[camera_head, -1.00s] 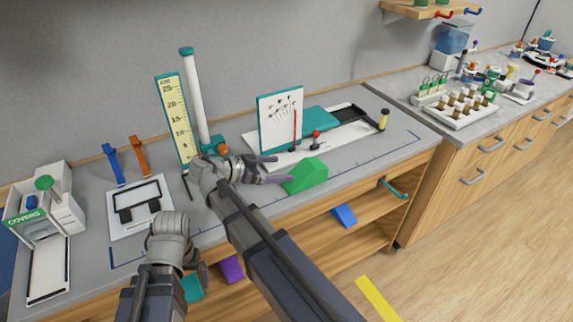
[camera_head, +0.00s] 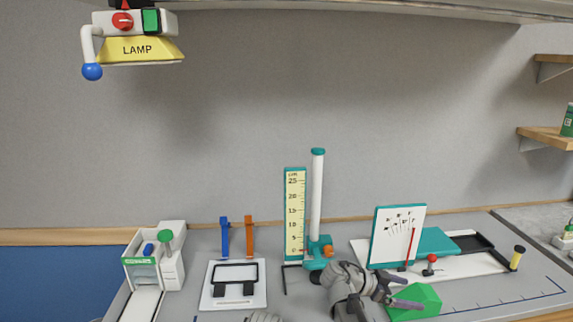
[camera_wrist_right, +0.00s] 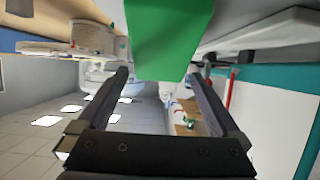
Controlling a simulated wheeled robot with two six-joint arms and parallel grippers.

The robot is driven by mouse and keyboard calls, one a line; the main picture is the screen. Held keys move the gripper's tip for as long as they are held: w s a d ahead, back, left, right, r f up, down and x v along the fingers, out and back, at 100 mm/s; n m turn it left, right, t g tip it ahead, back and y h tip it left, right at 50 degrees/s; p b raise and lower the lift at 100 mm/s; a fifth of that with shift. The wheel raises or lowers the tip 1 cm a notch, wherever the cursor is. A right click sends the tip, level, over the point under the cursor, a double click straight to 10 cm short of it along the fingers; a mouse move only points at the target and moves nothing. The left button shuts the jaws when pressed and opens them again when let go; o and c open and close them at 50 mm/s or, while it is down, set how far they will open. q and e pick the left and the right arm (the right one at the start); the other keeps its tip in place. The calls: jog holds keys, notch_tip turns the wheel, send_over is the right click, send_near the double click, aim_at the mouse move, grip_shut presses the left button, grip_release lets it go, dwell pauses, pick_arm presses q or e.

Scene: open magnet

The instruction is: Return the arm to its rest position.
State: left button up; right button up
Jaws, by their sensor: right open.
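My right gripper (camera_head: 413,293) is low over the bench, right of the white post, with its two dark fingers spread and nothing held between them. A green faceted block (camera_head: 418,301) is beside the fingers, and the lower finger overlaps it in the head view. In the right wrist view, the open fingers (camera_wrist_right: 160,105) show with the green block (camera_wrist_right: 168,38) at the top; whether they touch it I cannot tell. Only a sliver of my left arm shows at the bottom edge; its gripper is out of frame.
A ruler board (camera_head: 294,215) and white post (camera_head: 317,195) stand behind my right wrist. A white chart board (camera_head: 385,250) and teal plate (camera_head: 437,241) are behind the block. A white dispenser (camera_head: 172,270) stands left. A lamp (camera_head: 140,50) hangs top left, under a shelf.

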aim_at(415, 295)
jog(key=shift+b+x, duration=0.65)
jog(key=shift+x, duration=1.35)
jog(key=shift+a+r, duration=0.1)
